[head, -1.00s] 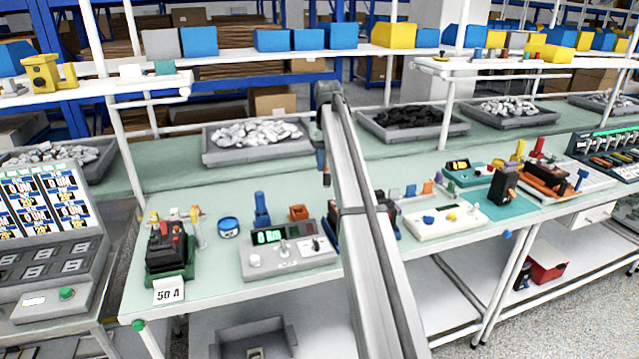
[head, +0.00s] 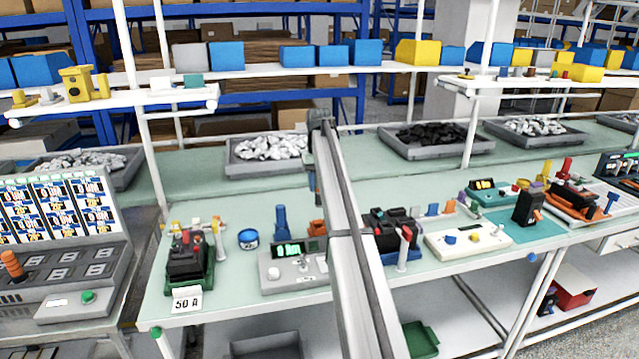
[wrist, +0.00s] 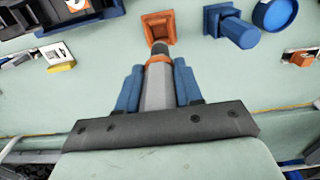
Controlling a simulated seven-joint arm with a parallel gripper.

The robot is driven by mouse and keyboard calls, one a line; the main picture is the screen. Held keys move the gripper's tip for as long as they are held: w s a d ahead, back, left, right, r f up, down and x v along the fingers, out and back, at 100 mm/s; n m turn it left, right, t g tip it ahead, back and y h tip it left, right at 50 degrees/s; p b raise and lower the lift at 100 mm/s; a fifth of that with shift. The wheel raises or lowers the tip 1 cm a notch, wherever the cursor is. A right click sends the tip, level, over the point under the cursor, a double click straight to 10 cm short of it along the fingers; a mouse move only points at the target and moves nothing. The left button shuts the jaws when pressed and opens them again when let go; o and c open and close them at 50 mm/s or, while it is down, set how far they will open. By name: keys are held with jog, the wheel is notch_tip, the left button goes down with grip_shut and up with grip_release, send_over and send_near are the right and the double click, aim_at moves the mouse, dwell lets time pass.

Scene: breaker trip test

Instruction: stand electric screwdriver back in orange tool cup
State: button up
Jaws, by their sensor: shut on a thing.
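My gripper (wrist: 158,76) has two blue fingers shut on the electric screwdriver (wrist: 156,92), which has a grey body, an orange ring and a dark tip. In the wrist view the tip points toward the orange tool cup (wrist: 170,36), a square-rimmed cup on the bench, and overlaps its near edge. In the head view the cup (head: 316,228) is partly hidden by my arm. My gripper (head: 313,188) shows beside the arm, above the cup, with the screwdriver mostly hidden. I cannot tell whether the tip is inside the cup.
A blue post on a base (head: 281,228) and a blue round tin (head: 248,239) stand left of the cup. A grey meter box (head: 292,272) is in front. A black breaker in a blue holder (head: 390,232) is right of my arm. Grey parts trays line the back.

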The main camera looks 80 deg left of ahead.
aim_at(319, 204)
jog(key=shift+f, duration=0.1)
jog(key=shift+f, duration=2.75)
jog(key=shift+f, duration=2.75)
jog(key=o, duration=1.1)
notch_tip(319, 204, up, 13)
jog(key=shift+f, duration=0.2)
jog(key=shift+r, duration=0.6)
jog(key=shift+w, duration=0.1)
